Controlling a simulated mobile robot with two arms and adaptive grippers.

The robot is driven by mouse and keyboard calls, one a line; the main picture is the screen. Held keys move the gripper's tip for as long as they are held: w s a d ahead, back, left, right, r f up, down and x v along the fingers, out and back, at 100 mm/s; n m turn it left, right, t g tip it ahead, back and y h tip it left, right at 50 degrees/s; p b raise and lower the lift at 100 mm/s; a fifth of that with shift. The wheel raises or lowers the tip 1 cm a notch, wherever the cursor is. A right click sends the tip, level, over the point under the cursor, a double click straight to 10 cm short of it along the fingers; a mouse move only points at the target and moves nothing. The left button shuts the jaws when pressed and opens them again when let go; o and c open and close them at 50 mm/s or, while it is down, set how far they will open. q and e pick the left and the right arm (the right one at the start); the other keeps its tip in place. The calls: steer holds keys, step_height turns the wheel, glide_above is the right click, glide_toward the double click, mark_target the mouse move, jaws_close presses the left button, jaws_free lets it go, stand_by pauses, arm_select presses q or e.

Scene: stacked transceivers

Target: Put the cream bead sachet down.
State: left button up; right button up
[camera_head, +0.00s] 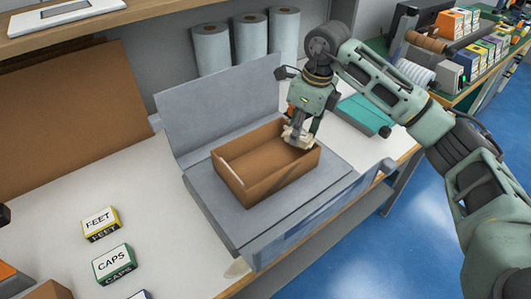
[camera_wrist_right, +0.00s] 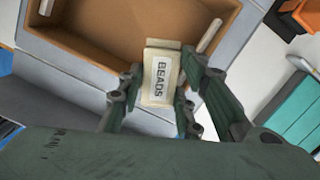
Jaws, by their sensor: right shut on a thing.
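The cream bead sachet (camera_wrist_right: 161,72), with a white "BEADS" label, is held between the fingers of my right gripper (camera_wrist_right: 158,98) in the right wrist view. In the head view the right gripper (camera_head: 301,128) hangs at the far right corner of an open brown cardboard box (camera_head: 263,190), with the sachet (camera_head: 298,138) partly hidden below its fingers. The sachet overlaps the box in both views; I cannot tell whether it touches it. The box (camera_wrist_right: 70,38) looks mostly empty, with a pale strip along a side.
The brown box sits on a grey open case (camera_head: 205,190) with a raised lid (camera_head: 220,105). A FEET box (camera_head: 99,222) and a CAPS box (camera_head: 113,262) stand at the lower left. A teal box (camera_head: 364,114) lies right of the gripper.

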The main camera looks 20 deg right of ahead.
steer(key=p, duration=0.2)
glide_toward(265, 166)
steer(key=shift+w+d+f, duration=0.15)
steer(key=shift+d, duration=0.5)
steer(key=shift+w+a+f, duration=0.2)
steer(key=shift+a+f, duration=0.75)
steer(key=shift+f, duration=0.1)
step_height(265, 166, down, 3)
steer(key=shift+f+p, duration=0.15)
steer(key=shift+p, duration=0.45)
steer(key=shift+f, duration=0.25)
steer(key=o, duration=1)
steer(key=shift+w, duration=0.1)
arm_select(q)
steer(key=s+r, duration=0.2)
steer(key=r, duration=0.1)
steer(key=shift+r, duration=0.1)
arm_select(e)
steer(key=shift+o, duration=0.2)
arm_select(q)
steer(key=shift+w, duration=0.1)
